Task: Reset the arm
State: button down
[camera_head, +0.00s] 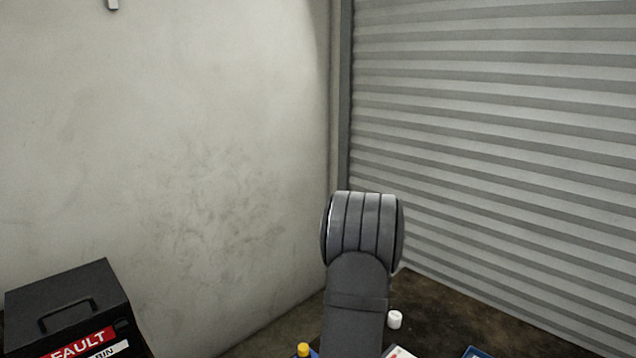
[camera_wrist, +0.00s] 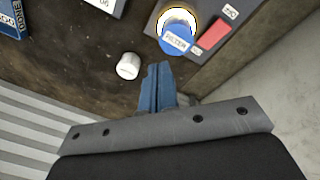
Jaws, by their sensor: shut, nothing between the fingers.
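My gripper (camera_wrist: 157,88) shows in the wrist view, with its two blue fingers closed together and nothing between them. It hangs over a dark brown surface (camera_wrist: 60,75). A small white cylinder (camera_wrist: 128,66) stands just left of the fingertips, apart from them. In the head view only a grey link of my arm shows, rising from the bottom edge; my gripper is out of that view. The white cylinder (camera_head: 394,319) shows there to the right of my arm.
A black box with a handle and a red "FAULT" label (camera_head: 70,300) stands at lower left. A yellow-capped item (camera_head: 303,350) is at the bottom edge. In the wrist view, a blue "FILTER" piece (camera_wrist: 176,36) sits in a lit ring beside a red block (camera_wrist: 214,34). A ribbed shutter (camera_head: 500,150) stands behind.

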jog(key=s+d+n, duration=0.2)
jog(key=d, duration=0.3)
jog(key=s+d+n+g+h, duration=0.1)
jog(key=s+d+n, duration=0.1)
jog(key=s+d, duration=0.1)
jog(key=shift+s+d+n+g, duration=0.3)
jog(key=shift+d+n, duration=0.1)
jog(key=shift+d, duration=0.5)
jog(key=shift+w, duration=0.1)
jog(key=c, duration=1.3)
grip_release()
jog(key=o, duration=1.3)
jog(key=a+r+n+t, duration=0.1)
jog(key=a+r, duration=0.5)
jog(key=r, duration=0.3)
jog(key=shift+w+a+r+n+t+y, duration=0.2)
jog(key=shift+w+n+t+y, duration=0.1)
jog(key=shift+w, duration=0.15)
jog(key=s+a+r+n+t+y, duration=0.2)
jog(key=a+r+n, duration=0.1)
jog(key=a+r, duration=0.75)
jog(key=x, duration=0.8)
jog(key=shift+w+d, duration=0.25)
jog(key=shift+d, duration=0.15)
jog(key=shift+r, duration=0.1)
jog(key=v, duration=1)
